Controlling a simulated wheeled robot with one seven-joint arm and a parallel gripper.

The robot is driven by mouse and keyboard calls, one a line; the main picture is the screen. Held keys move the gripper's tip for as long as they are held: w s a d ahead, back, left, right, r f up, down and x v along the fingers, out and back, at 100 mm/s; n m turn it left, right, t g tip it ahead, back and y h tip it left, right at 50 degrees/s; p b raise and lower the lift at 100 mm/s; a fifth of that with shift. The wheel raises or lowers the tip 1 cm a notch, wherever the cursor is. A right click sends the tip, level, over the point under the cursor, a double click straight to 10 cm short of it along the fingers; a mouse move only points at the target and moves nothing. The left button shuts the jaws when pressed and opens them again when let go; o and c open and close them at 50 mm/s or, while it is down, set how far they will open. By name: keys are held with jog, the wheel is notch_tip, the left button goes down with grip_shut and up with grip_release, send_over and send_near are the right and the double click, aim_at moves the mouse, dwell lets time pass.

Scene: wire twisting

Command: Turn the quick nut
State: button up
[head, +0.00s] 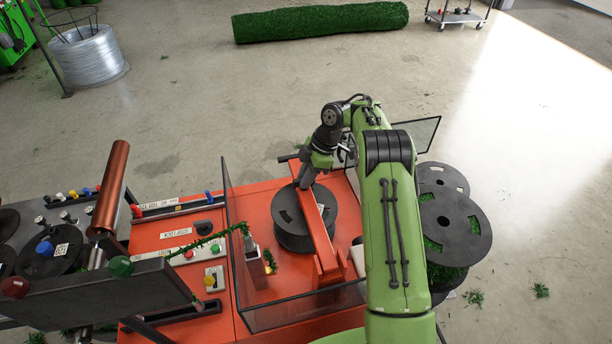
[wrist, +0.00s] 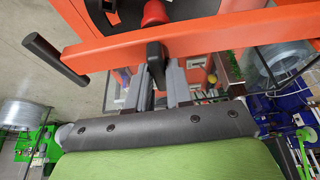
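My gripper (head: 309,178) is at the orange bar (head: 318,225) that crosses over the black spool (head: 287,213) in the head view. In the wrist view a short black lever (wrist: 155,58) hangs from this bar, between the two grey fingers of my gripper (wrist: 161,85). The fingers are apart, but whether they press on the lever cannot be told. A red knob-like part (wrist: 154,12) on a dark shaft shows beyond the bar; I cannot tell for sure which part is the quick nut.
A clear guard panel (head: 228,245) stands left of the spool on the orange machine. A control box with buttons (head: 200,250) lies farther left. Black reels with green material (head: 450,220) stack at the right. A black bar end (wrist: 55,58) juts out in the wrist view.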

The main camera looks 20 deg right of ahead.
grip_shut()
